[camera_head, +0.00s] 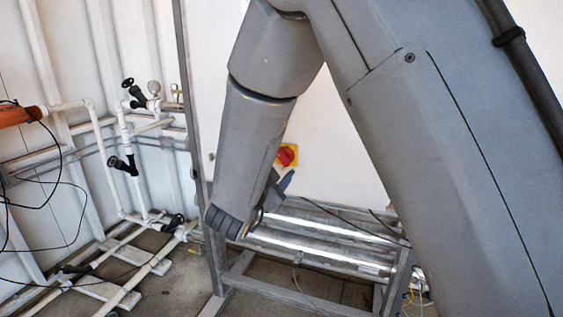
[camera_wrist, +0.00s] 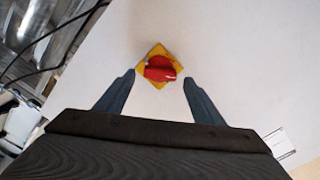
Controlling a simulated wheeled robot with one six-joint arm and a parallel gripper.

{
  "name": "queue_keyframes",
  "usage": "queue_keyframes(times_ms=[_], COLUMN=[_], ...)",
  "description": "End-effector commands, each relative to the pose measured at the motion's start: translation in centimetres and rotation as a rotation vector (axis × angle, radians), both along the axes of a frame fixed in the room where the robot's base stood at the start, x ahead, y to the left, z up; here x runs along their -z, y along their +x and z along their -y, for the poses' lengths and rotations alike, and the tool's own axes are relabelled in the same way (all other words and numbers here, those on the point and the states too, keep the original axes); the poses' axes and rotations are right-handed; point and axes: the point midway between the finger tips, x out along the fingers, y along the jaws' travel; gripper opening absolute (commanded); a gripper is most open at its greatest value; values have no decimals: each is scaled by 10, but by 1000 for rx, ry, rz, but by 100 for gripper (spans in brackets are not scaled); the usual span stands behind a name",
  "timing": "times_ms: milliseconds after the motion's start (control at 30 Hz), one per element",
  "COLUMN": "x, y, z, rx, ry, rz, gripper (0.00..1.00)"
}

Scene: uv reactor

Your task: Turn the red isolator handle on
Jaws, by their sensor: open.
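The red isolator handle (camera_head: 286,156) sits on a yellow plate on the white panel, partly hidden by my arm in the head view. In the wrist view the red handle (camera_wrist: 160,69) lies on its yellow diamond-shaped plate (camera_wrist: 156,50), ahead of my fingers and centred between them. My gripper (camera_wrist: 158,80) is open and empty, its two dark fingers spread wide to either side of the handle. The fingers appear apart from the handle. In the head view only one finger of my gripper (camera_head: 287,180) shows clearly, just below the handle.
Shiny horizontal tubes (camera_head: 325,228) on a grey metal frame (camera_head: 219,262) stand below the panel. White pipes with black valves (camera_head: 125,165) run along the left wall. A small white label (camera_wrist: 279,142) is on the panel. The panel around the handle is clear.

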Motion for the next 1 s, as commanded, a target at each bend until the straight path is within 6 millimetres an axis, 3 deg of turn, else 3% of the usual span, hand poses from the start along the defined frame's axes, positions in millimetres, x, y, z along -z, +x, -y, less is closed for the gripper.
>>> queue_keyframes(times_ms=[300,667,867,1000], x=[1,0,-1,-4], y=[-43,-50,-50,-51], z=[-17,-18,-19,-21], rx=[-3,0,0,1], ry=[0,0,-85,-342], rz=[-1,0,-32,-126], gripper=[62,62,32,32])
